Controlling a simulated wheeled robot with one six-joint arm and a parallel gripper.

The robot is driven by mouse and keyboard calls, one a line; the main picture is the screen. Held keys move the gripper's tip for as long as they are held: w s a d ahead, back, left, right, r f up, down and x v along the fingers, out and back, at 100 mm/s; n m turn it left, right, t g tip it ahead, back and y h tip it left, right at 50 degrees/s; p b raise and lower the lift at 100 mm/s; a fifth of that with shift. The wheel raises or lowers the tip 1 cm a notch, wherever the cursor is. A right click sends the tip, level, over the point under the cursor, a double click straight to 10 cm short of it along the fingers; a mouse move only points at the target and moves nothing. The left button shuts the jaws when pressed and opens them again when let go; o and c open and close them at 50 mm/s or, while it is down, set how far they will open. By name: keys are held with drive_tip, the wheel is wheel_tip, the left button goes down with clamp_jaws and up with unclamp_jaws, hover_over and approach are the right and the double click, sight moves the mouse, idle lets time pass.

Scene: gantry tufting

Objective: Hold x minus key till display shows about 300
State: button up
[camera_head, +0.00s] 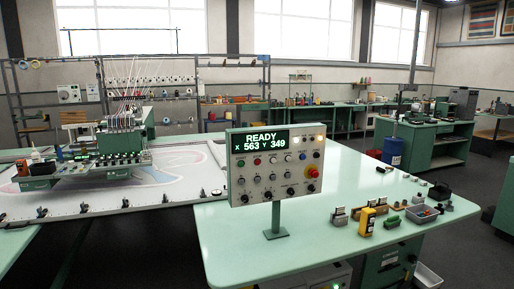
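The control panel (276,175) stands upright on a post on the pale green table. Its display (261,142) reads READY, X 563, Y 349. Below the display are rows of coloured buttons and dark knobs, with a large red button (312,188) at the lower right. The key labels are too small to read, so I cannot tell which one is the x minus key. My gripper is not in view.
The green table (340,243) has free room around the panel post. A yellow device (367,221), small blocks and a grey tray (421,213) stand at its right. The tufting machine (115,143) and its white frame bed (112,216) lie to the left.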

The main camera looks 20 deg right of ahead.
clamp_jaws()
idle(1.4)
